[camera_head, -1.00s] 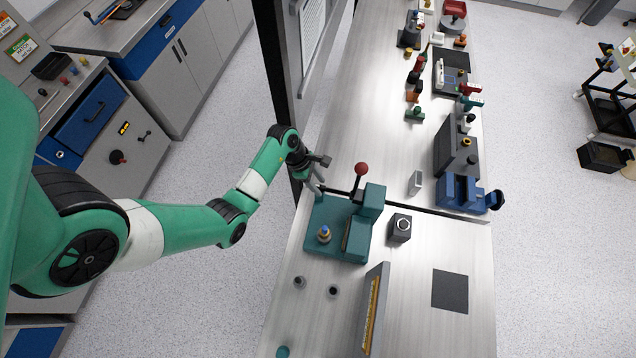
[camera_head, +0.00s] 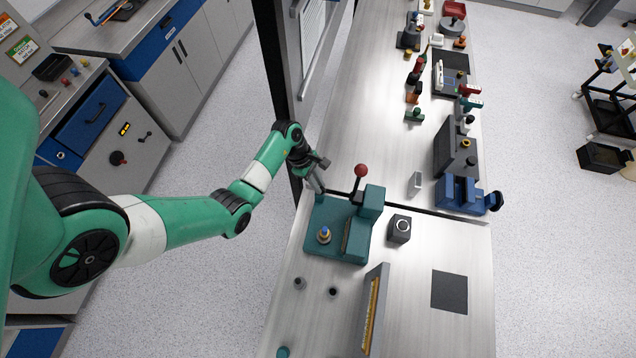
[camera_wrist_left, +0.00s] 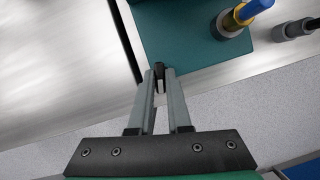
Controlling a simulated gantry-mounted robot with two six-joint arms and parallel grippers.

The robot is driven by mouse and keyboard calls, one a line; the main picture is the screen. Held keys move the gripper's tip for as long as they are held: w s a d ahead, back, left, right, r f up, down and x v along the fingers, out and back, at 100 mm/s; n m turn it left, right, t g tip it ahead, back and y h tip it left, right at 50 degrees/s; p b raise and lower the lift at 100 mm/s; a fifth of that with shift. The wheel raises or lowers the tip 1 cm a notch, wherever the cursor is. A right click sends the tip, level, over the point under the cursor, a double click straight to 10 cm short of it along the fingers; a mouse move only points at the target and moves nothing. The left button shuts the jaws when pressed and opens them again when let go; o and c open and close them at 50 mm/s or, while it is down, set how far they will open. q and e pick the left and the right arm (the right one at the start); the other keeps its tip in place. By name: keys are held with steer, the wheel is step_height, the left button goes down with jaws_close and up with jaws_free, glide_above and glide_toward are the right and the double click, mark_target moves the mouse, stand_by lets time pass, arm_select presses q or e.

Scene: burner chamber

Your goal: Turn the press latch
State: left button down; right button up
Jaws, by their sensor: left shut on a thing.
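The teal press (camera_head: 357,247) stands on the steel bench, with a red-knobbed lever (camera_head: 360,171) and a blue-tipped part (camera_head: 324,235) on its base. My left gripper (camera_head: 320,191) is at the press's far left corner. In the left wrist view, its fingers (camera_wrist_left: 160,78) are shut on a small dark piece (camera_wrist_left: 159,70) at the edge of the teal base (camera_wrist_left: 185,35). This piece looks like the press latch. It is mostly hidden between the fingertips, so its angle cannot be told. My right gripper is in neither view.
A dark block with a ring (camera_head: 399,228) stands right of the press. An upright framed panel (camera_head: 374,308) stands nearer on the bench. A dark post (camera_head: 277,80) rises close behind my left wrist.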

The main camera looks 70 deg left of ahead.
arm_select(q)
steer(key=c, duration=0.9)
jaws_free()
steer(key=shift+o, duration=0.2)
steer(key=v, duration=0.7)
steer(key=shift+r+p, duration=0.3)
steer(key=shift+p, duration=0.15)
